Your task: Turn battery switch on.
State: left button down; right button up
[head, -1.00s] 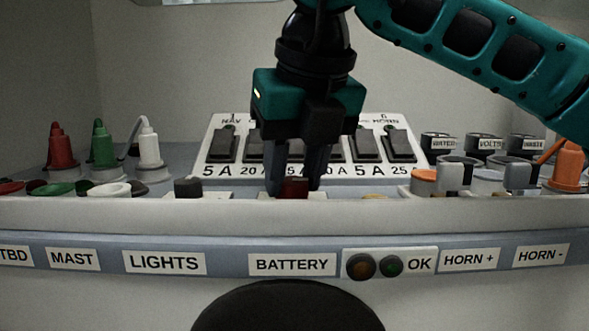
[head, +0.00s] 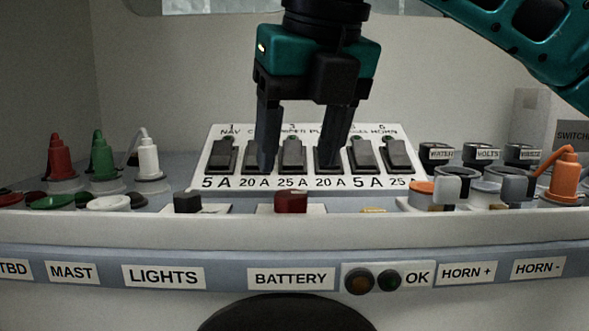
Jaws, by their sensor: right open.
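The red battery switch (head: 291,202) sits on a pale plate behind the console's front lip, above the BATTERY label (head: 291,278). Its lower part is hidden by the lip, and I cannot tell whether it is on or off. My right gripper (head: 298,165) is open and empty, pointing down above and behind the red switch, apart from it, in front of the switch panel. My left gripper is not in view.
A tilted panel of black rocker switches (head: 225,155) stands behind. A black knob (head: 187,202) is left of the red switch. Red, green and white plugs (head: 104,158) stand at left; an orange plug (head: 566,172) and several sockets are at right.

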jog(key=p+v, duration=0.1)
jog(key=v, duration=0.6)
jog(key=shift+s+r, duration=0.2)
jog(key=shift+r, duration=0.1)
